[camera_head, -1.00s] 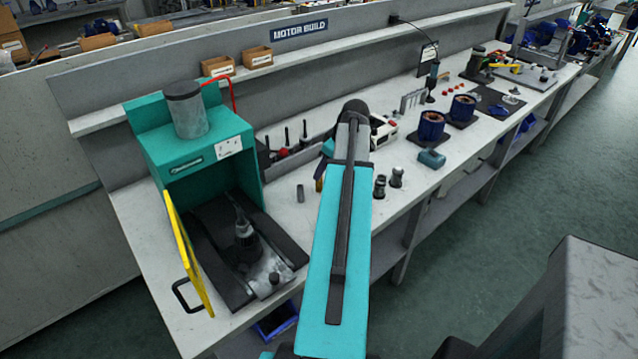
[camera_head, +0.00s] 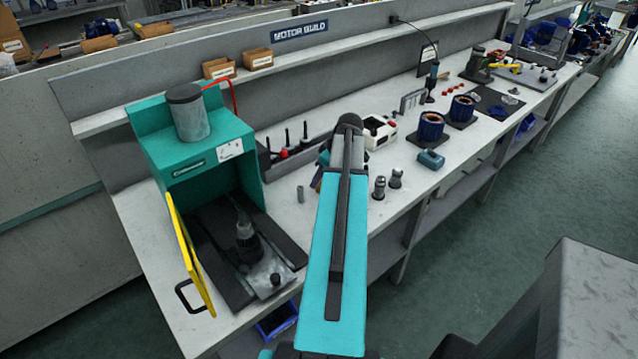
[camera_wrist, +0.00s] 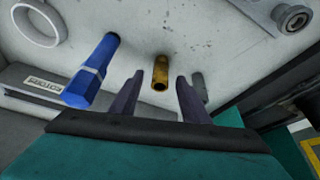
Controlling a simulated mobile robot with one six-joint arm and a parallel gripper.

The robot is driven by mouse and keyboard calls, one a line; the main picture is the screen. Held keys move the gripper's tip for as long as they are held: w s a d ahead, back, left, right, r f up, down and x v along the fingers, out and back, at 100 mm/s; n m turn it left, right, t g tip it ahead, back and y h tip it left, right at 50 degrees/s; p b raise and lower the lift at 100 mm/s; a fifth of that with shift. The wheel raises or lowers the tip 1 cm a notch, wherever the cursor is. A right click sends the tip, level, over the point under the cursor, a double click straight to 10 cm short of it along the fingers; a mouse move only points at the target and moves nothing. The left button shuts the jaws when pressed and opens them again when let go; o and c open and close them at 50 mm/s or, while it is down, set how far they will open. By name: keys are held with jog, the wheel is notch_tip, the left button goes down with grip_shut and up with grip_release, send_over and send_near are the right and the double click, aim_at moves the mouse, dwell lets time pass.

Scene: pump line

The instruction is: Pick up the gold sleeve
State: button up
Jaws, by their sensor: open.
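The gold sleeve (camera_wrist: 161,71) stands on the pale bench top in the wrist view, its round open end showing. My gripper (camera_wrist: 159,79) is open, with one dark finger on each side of the sleeve in the picture. The fingers look apart from it, and I cannot tell how far above the bench they are. In the head view my own arm covers most of this spot, and I cannot make out the sleeve clearly.
A grey ring (camera_wrist: 291,19) is farther right. The teal press (camera_head: 190,150) has its yellow door (camera_head: 186,250) open.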

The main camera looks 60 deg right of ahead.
jog(key=shift+w+f, duration=0.3)
jog(key=shift+f, duration=0.35)
jog(key=c, duration=0.9)
